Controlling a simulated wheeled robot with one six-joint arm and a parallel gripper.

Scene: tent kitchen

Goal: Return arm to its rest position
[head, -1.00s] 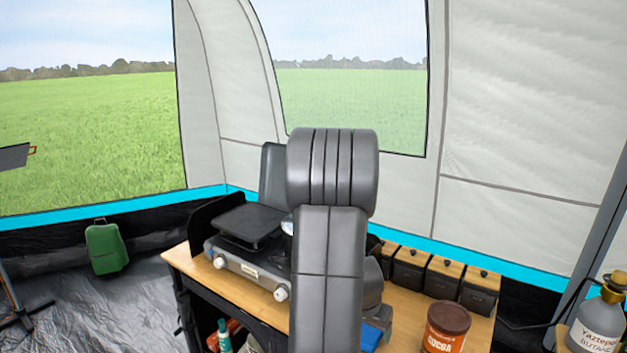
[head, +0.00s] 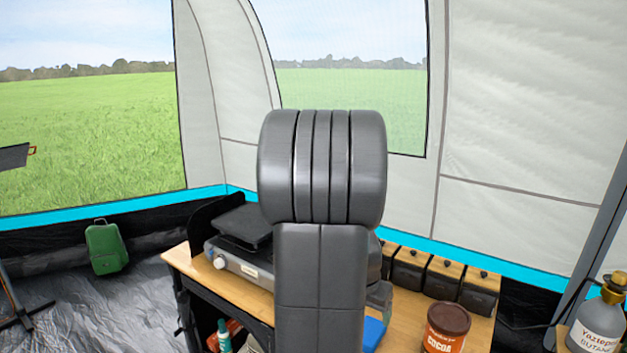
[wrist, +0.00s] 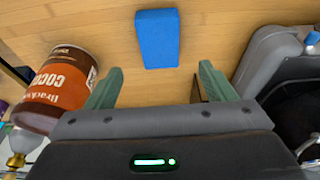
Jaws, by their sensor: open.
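My gripper (wrist: 158,88) shows in the wrist view with its two green fingers spread apart and nothing between them. It is above the wooden table (wrist: 115,25), and a blue block (wrist: 157,38) lies on the table beyond the fingertips. In the head view my arm stands upright in the middle and hides the gripper and part of the table. A bit of the blue block (head: 373,333) shows just right of the arm.
A gas stove (head: 238,262) stands on the table left of my arm. A cocoa tin (head: 446,328) stands at the right front. Several dark canisters with wooden lids (head: 443,277) line the back. A butane bottle (head: 597,322) is at the far right. A green case (head: 105,248) is on the floor.

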